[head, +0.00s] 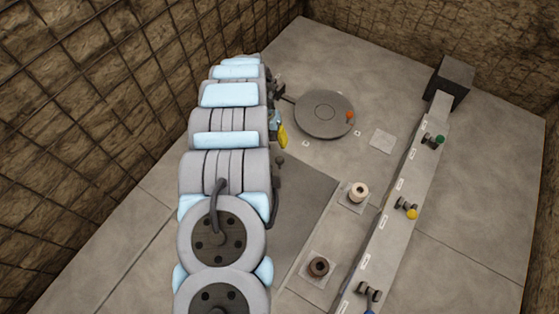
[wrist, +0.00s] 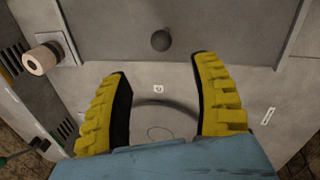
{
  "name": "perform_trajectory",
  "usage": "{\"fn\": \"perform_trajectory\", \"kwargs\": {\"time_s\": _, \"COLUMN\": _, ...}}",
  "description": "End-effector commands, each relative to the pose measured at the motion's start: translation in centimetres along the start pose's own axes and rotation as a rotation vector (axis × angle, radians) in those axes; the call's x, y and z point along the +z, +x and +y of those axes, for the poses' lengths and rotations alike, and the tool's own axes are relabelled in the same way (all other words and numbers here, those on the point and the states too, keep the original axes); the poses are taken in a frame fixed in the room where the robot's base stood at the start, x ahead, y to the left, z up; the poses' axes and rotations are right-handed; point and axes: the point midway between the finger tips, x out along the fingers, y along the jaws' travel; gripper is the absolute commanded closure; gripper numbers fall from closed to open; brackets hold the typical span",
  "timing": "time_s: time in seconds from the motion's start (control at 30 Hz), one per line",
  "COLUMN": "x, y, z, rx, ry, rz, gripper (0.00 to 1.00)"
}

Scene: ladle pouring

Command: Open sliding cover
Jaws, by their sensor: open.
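The sliding cover (head: 305,195) appears to be the flat dark grey plate in the floor, partly hidden by my arm in the head view. A dark ball knob (head: 280,160) stands on it near its far edge. In the wrist view the cover (wrist: 230,30) fills the top, and its knob (wrist: 161,41) is just beyond my fingertips, centred between them. My gripper (wrist: 162,66) is open, with yellow fingers spread and nothing between them. In the head view only one yellow finger of my gripper (head: 283,135) shows clearly, near the knob; I see no contact.
A round grey disc (head: 323,108) with an orange knob (head: 350,117) lies beyond the cover. A cream spool (head: 358,190) and a brown spool (head: 318,266) stand on square pads at right. A long raised panel (head: 405,190) carries green, yellow and blue levers. A dark box (head: 451,80) stands behind.

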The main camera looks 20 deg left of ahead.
Motion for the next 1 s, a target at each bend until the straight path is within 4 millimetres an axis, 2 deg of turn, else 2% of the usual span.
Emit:
{"fn": "perform_trajectory", "kwargs": {"time_s": 0.03, "x": 0.0, "y": 1.1, "z": 0.0, "rx": 0.0, "ry": 0.0, "rz": -0.001, "gripper": 0.36}}
{"fn": "perform_trajectory", "kwargs": {"time_s": 0.5, "x": 0.0, "y": 7.8, "z": -0.1, "rx": -0.001, "ry": -0.001, "rz": 0.002, "gripper": 0.36}}
{"fn": "perform_trajectory", "kwargs": {"time_s": 0.8, "x": -0.1, "y": 11.2, "z": -0.1, "rx": -0.002, "ry": -0.001, "rz": 0.004, "gripper": 0.36}}
{"fn": "perform_trajectory", "kwargs": {"time_s": 1.0, "x": -0.2, "y": 12.4, "z": -0.1, "rx": -0.002, "ry": 0.0, "rz": 0.005, "gripper": 0.36}}
